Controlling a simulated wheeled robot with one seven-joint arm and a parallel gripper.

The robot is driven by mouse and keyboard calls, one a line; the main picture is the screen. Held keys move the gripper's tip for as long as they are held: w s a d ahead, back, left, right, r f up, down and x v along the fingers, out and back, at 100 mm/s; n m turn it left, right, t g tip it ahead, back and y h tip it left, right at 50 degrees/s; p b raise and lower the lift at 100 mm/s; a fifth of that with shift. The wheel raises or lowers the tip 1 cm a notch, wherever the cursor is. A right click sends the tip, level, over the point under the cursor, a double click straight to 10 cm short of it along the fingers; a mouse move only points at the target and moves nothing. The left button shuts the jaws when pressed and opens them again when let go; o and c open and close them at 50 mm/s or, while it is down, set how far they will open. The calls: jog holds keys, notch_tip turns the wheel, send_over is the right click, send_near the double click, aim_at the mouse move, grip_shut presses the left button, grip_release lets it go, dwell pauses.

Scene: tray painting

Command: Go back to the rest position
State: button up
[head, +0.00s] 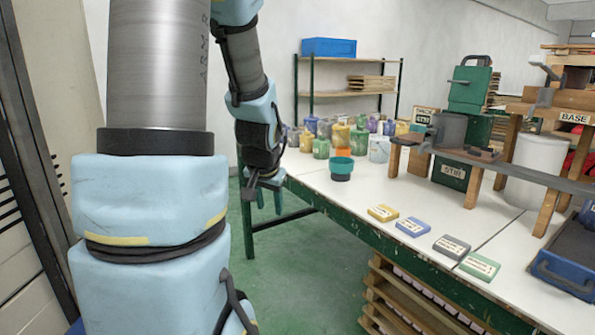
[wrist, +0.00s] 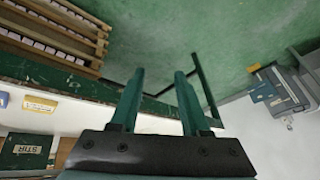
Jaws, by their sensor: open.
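My gripper (head: 264,198) hangs at the end of my arm in the head view, off the left end of the white work table (head: 322,181). In the wrist view its two green fingers (wrist: 158,95) are apart with nothing between them. Green floor and the table's dark green edge lie behind them. The gripper touches nothing that I can see.
A wooden stand (head: 500,158) is at right. Stacked wooden trays (head: 410,300) sit below. The floor (head: 300,270) is clear.

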jog(key=s+f+n+g, duration=0.2)
jog(key=s+n+g, duration=0.15)
jog(key=s, duration=0.85)
notch_tip(320, 180, up, 13)
jog(key=s+p, duration=0.1)
jog(key=p, duration=1.2)
jog(key=shift+f, duration=0.2)
jog(key=shift+m, duration=0.25)
